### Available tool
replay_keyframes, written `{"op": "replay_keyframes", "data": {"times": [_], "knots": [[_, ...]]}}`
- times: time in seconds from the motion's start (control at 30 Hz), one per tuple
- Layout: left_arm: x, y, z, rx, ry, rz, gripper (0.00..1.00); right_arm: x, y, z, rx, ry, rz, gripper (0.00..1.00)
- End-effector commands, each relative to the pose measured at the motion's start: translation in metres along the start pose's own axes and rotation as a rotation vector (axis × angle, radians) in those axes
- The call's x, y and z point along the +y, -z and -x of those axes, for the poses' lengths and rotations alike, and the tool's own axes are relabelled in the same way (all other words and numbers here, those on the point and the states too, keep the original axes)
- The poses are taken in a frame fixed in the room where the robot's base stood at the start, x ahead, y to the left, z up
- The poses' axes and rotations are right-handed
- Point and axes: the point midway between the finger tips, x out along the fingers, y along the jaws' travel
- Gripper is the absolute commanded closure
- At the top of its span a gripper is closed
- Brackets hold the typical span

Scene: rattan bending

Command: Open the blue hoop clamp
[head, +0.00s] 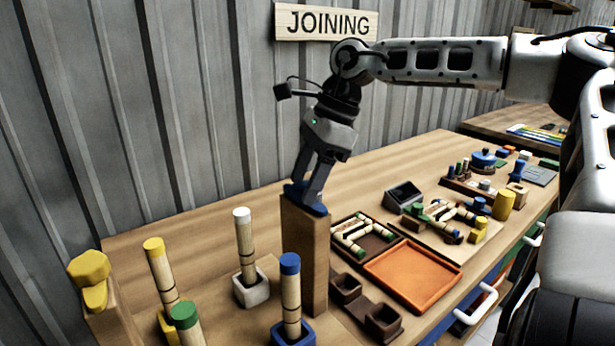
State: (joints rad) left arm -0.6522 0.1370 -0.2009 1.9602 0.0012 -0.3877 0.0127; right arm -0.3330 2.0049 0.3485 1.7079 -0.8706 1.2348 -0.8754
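The blue hoop clamp (318,211) is at the top of a tall wooden post (305,255) on the bench, in the middle of the head view. Only parts of its blue surface show, because my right gripper (305,197) covers most of it. The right gripper points down, with its two fingers spread a little and the tips at the blue clamp. Whether the fingers press on the clamp cannot be made out. The clamp's own opening is hidden. My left gripper is not in view.
A yellow clamp (90,278) tops another post at the left. Rattan poles with yellow, green, white (244,245) and blue (290,285) caps stand near the post. An orange tray (413,273) and a dark double holder (365,305) lie to its right. A corrugated wall rises behind.

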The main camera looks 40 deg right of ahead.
Motion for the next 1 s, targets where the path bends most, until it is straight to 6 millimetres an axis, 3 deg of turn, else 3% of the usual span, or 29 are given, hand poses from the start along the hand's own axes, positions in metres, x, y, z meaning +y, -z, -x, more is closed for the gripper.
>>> {"op": "replay_keyframes", "data": {"times": [0.27,0.43,1.0], "knots": [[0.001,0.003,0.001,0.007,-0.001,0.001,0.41,0.0,0.001,0.0,0.001,-0.002,-0.003,0.41],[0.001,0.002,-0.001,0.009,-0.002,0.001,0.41,0.0,0.0,0.014,0.0,0.002,-0.002,0.41],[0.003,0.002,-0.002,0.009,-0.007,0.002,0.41,0.0,0.0,0.139,0.001,0.002,-0.003,0.41]]}}
